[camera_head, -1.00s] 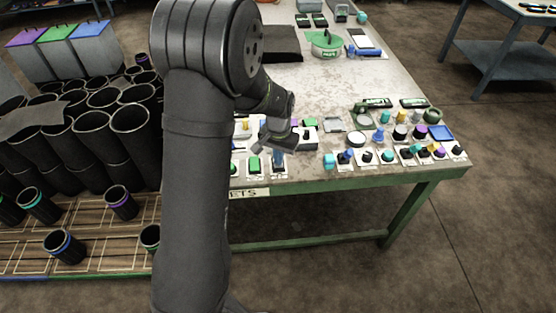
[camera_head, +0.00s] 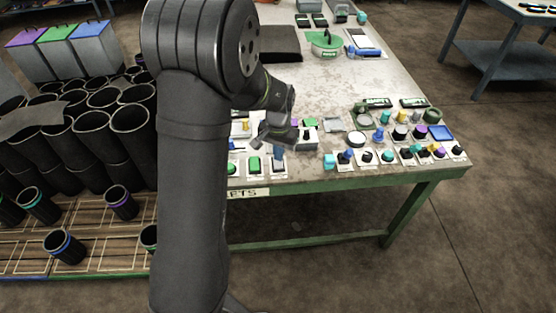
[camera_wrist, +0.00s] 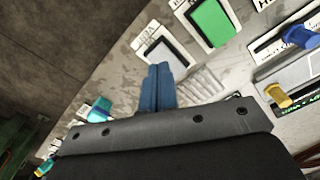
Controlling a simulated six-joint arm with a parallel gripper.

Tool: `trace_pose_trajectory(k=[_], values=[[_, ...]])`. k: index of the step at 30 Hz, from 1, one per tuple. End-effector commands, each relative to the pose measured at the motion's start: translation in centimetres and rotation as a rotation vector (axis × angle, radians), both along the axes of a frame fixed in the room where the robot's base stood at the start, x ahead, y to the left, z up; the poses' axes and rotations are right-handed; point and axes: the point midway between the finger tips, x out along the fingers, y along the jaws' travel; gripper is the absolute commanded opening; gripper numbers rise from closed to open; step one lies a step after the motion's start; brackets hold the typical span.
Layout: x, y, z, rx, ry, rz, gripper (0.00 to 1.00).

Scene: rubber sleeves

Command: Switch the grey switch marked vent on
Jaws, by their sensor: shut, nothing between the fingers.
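My gripper (camera_head: 278,153) is over the front edge of the table, among the small controls. In the wrist view its two blue fingers (camera_wrist: 158,88) are shut together with nothing between them. Just beyond the fingertips is a grey rocker switch (camera_wrist: 166,48) on a white plate. I cannot tell whether the fingers touch the switch.
A green rocker (camera_wrist: 212,22) sits beside the grey one; a green switch (camera_head: 254,165) also shows in the head view. Blue (camera_wrist: 300,36) and yellow (camera_wrist: 279,96) controls are at the right of the wrist view. Several knobs crowd the table's (camera_head: 335,90) front right.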

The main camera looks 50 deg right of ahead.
Motion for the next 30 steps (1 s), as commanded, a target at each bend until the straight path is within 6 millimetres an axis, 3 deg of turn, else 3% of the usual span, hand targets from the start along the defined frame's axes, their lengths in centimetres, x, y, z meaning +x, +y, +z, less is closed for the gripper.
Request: trace_pose_trajectory(k=[15, 30], values=[[0.0, 0.0, 4.1, -0.002, -0.001, 0.000, 0.00], [0.0, 0.0, 3.9, 0.002, 0.001, 0.000, 0.00]])
